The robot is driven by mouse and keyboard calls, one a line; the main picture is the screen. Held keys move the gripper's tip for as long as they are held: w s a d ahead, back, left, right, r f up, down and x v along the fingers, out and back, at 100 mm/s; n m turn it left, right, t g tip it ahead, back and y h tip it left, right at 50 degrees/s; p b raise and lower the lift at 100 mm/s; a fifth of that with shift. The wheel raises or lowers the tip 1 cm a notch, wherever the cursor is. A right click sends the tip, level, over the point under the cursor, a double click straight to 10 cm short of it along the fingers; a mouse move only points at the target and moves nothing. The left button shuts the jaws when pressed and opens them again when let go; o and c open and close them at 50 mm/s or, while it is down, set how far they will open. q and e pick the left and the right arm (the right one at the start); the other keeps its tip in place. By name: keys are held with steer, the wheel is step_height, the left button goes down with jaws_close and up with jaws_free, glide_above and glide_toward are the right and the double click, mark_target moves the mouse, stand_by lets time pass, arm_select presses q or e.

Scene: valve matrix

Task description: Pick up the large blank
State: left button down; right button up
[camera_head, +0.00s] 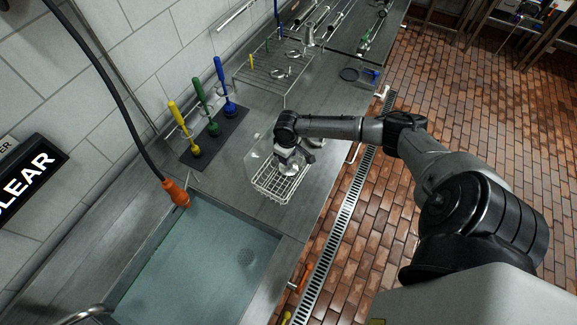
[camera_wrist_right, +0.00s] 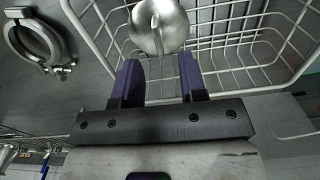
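A shiny silver rounded piece with a raised fin (camera_wrist_right: 159,26), which looks like the large blank, is at the wire basket (camera_wrist_right: 232,42) in the right wrist view. In the head view it shows small as a silver shape (camera_head: 289,169) in the white wire basket (camera_head: 268,196), partly covered by my gripper. My right gripper (camera_wrist_right: 160,65) is open, its two dark purple-padded fingers apart with nothing between them. The silver piece lies just beyond the fingertips. In the head view my right gripper (camera_head: 288,158) is over the basket. My left gripper is not in view.
A metal ring clamp (camera_wrist_right: 32,40) lies beside the basket. A water-filled sink (camera_head: 200,262) is at the front, with an orange hose end (camera_head: 176,193) at its edge. Yellow, green and blue brushes (camera_head: 208,106) stand on a dark mat. A wire rack (camera_head: 270,75) is farther back.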

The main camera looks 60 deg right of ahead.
steer(key=shift+s+f, duration=0.2)
steer(key=shift+f, duration=2.35)
jaws_close()
